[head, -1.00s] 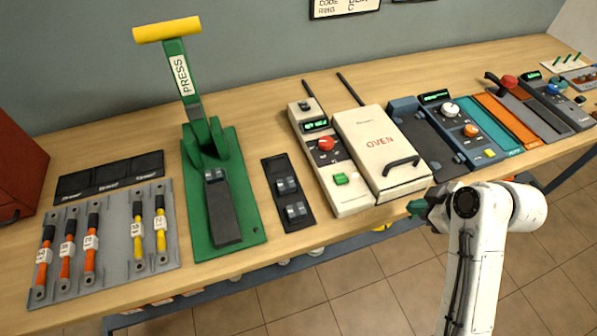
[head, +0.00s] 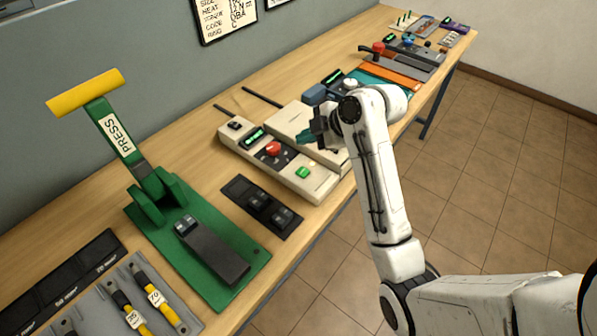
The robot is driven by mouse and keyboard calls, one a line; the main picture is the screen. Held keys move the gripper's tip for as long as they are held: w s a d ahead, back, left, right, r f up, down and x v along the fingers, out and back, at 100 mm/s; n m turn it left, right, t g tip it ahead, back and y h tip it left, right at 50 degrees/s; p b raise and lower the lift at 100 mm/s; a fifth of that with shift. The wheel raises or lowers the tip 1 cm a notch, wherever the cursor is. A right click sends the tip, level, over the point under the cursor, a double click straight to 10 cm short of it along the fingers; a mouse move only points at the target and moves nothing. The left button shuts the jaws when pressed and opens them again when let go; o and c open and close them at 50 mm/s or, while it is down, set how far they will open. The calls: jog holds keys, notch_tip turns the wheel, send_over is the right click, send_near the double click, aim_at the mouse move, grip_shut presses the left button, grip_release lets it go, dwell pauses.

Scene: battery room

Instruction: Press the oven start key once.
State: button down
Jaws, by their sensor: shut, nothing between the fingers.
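The oven (head: 290,119) is a cream box on the wooden bench, with a control strip (head: 237,150) along its left side. The strip carries a small lit green display (head: 255,138), a red knob (head: 273,149) and a green key (head: 302,172) near its front end. I take the green key to be the start key; its lettering is too small to read. My gripper (head: 304,138) is shut and empty. Its teal fingertips show over the oven, behind the green key in the picture and apart from it. My gripper and arm hide much of the oven lid.
A green press (head: 222,285) with a yellow handle (head: 84,93) stands left of the oven. A black switch plate (head: 240,190) lies between them. More devices, including an orange panel (head: 388,80), lie beyond my arm. The bench's front edge borders open tiled floor.

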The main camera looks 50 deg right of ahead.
jog(key=shift+f, duration=0.1)
jog(key=b, duration=0.6)
send_over(306, 173)
notch_tip(306, 173, down, 7)
jog(key=shift+f, duration=0.1)
jog(key=shift+f+b, duration=0.6)
jog(key=shift+f, duration=0.15)
jog(key=shift+f, duration=0.15)
dwell(1.0)
jog(key=shift+f, duration=0.25)
jog(key=shift+f+b, duration=0.45)
dwell(0.7)
dwell(0.3)
jog(key=shift+r+p, duration=0.85)
jog(key=shift+r, duration=0.05)
